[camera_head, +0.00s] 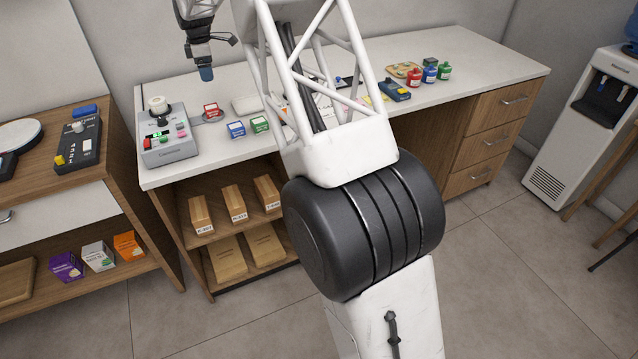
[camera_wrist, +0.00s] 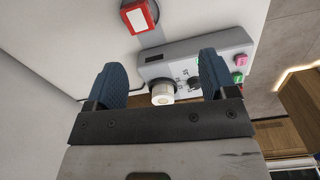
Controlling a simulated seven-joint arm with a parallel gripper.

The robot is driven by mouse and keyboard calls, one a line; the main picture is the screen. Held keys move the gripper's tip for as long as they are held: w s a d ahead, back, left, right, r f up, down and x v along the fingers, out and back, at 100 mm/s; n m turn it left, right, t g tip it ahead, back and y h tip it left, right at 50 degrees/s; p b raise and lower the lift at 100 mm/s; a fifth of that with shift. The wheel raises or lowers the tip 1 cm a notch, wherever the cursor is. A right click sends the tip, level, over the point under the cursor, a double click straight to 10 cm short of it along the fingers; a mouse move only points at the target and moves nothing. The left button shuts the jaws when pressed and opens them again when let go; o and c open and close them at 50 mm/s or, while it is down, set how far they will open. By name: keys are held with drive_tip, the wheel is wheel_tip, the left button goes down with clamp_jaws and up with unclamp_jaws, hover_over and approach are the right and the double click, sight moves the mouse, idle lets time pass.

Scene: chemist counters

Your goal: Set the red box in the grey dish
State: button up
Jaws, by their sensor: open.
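The red box (camera_head: 212,109) with a white label sits on the counter's left part, on or over a small grey dish-like plate (camera_head: 212,118) beside the grey control device. In the wrist view the red box (camera_wrist: 140,16) is at the top edge, with a grey strip (camera_wrist: 151,39) running from under it to the device. Most of the plate is hidden under the box. My gripper (camera_head: 206,74) is raised above the counter, with blue fingertips pointing down. In the wrist view my gripper (camera_wrist: 162,68) has its fingers wide apart with nothing held; the red box is apart from them.
The grey control device (camera_head: 168,142) with a white knob stands left of the red box. A blue box (camera_head: 236,130) and a green box (camera_head: 259,125) stand in front to its right. A whitish tray (camera_head: 246,105) lies behind them. Bottles (camera_head: 430,73) stand farther right.

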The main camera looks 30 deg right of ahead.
drive_tip(key=s+d+r+m, duration=0.25)
drive_tip(key=s+r, duration=0.25)
drive_tip(key=s, duration=0.6)
drive_tip(key=s+d+r+m+t, duration=0.1)
drive_tip(key=s+r+m, duration=0.3)
drive_tip(key=s, duration=0.7)
drive_tip(key=s+d+r+m, duration=0.15)
drive_tip(key=s+r, duration=0.45)
drive_tip(key=s, duration=0.6)
drive_tip(key=s+f+m, duration=0.2)
drive_tip(key=s+m, duration=0.1)
drive_tip(key=s, duration=0.8)
drive_tip(key=s+d+f+m+t, duration=0.1)
drive_tip(key=s+f+m, duration=0.2)
drive_tip(key=s, duration=0.9)
drive_tip(key=s+f+m, duration=0.2)
drive_tip(key=s, duration=1)
drive_tip(key=shift+d+f+m, duration=0.3)
drive_tip(key=shift+f+m, duration=0.1)
